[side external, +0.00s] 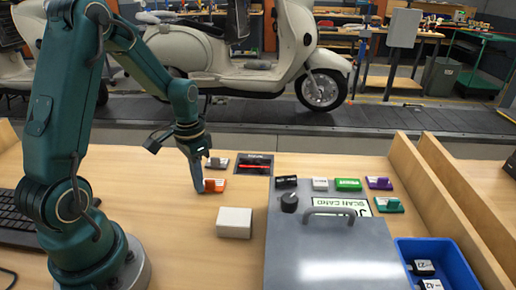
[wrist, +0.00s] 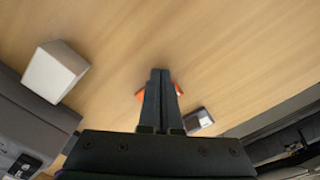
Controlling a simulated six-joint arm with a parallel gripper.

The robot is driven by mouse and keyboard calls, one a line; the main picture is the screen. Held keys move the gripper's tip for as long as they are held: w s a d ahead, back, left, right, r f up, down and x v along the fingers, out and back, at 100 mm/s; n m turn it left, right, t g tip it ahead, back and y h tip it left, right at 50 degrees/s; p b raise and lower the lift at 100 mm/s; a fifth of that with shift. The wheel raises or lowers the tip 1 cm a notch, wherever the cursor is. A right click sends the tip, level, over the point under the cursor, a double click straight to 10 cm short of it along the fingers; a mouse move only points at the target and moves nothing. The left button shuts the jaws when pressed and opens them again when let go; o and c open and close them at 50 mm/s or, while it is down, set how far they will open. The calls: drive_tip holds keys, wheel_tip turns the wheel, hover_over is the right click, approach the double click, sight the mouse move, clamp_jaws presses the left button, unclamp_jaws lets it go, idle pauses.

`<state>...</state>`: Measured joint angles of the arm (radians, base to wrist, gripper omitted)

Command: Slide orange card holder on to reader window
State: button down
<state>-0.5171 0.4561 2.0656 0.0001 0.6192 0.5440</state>
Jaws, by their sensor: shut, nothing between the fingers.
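The orange card holder (side external: 216,185) lies on the wooden table in the side view. My gripper (side external: 199,189) is shut and empty, pointing down at the left end of the holder. I cannot tell whether they touch. In the wrist view, the shut fingers (wrist: 159,72) cover the middle of the orange holder (wrist: 179,89), and only its ends show on either side.
A grey-and-white holder (side external: 217,163) lies just behind the orange one. A white block (side external: 234,222) stands in front. A grey housing (side external: 325,250) with a handle, several coloured holders and a blue bin (side external: 455,262) are to the right. Bare table separates the orange holder from the panel.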

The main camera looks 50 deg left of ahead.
drive_tip(key=shift+w, duration=0.1)
drive_tip(key=shift+w+d, duration=0.2)
drive_tip(key=shift+w, duration=6.4)
